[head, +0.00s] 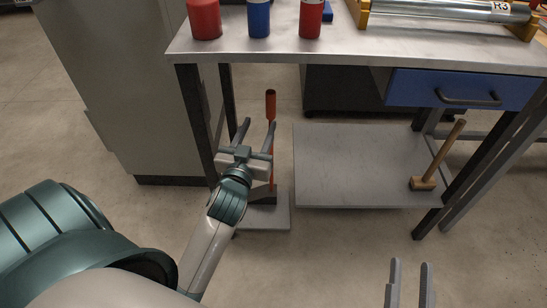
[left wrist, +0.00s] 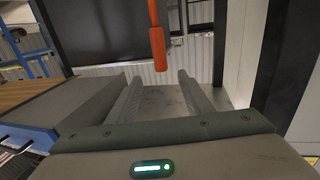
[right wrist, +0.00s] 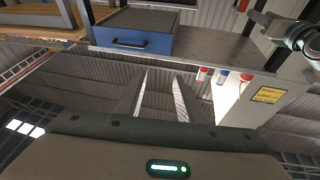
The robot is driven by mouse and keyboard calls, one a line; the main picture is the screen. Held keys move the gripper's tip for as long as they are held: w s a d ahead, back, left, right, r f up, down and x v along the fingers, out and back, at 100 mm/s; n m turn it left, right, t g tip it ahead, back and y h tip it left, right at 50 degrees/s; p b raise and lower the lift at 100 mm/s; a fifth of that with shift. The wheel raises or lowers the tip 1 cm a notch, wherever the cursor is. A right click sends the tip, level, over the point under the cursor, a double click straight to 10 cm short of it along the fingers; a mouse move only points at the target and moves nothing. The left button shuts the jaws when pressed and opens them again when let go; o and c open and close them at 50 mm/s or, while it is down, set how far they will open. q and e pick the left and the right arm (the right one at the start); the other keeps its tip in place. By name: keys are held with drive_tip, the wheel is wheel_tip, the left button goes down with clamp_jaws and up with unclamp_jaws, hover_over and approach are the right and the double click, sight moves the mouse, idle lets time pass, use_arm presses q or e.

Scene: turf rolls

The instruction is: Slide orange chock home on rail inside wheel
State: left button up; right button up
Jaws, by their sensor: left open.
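No orange chock, rail or wheel can be made out in any view. A thin red-orange upright bar with a thicker grip (head: 270,104) stands at the table's left front leg. It rises from a dark foot on a small grey plate (head: 280,220) on the floor. My left gripper (head: 256,128) is open and empty beside this bar, partly covering its middle. In the left wrist view the grip (left wrist: 158,50) hangs beyond and between the open fingertips, apart from them. My right gripper (head: 411,266) is open and empty at the bottom right, far from the bar.
The metal table (head: 350,48) overhangs the bar, with a red can (head: 204,19) and others near its edge. A blue drawer (head: 465,90) is at right. A wooden mallet (head: 424,183) stands on the low shelf (head: 350,165). The front floor is clear.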

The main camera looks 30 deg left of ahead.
sight(270, 101)
use_arm(q)
drive_tip(key=b+x, duration=0.1)
drive_tip(key=x, duration=0.7)
drive_tip(key=shift+b+x, duration=0.45)
drive_tip(key=shift+x, duration=1.65)
use_arm(e)
drive_tip(key=shift+s+d+r+t+y, duration=0.25)
drive_tip(key=shift+r+t, duration=0.3)
drive_tip(key=shift+r, duration=0.3)
drive_tip(key=shift+s+d+r+t, duration=0.15)
drive_tip(key=shift+s+r+t, duration=0.2)
drive_tip(key=shift+r+t, duration=0.4)
drive_tip(key=shift+s+d+r+t+y, duration=0.2)
drive_tip(key=shift+s+r+t, duration=0.15)
drive_tip(key=shift+r, duration=0.65)
use_arm(q)
drive_tip(key=shift+w, duration=0.1)
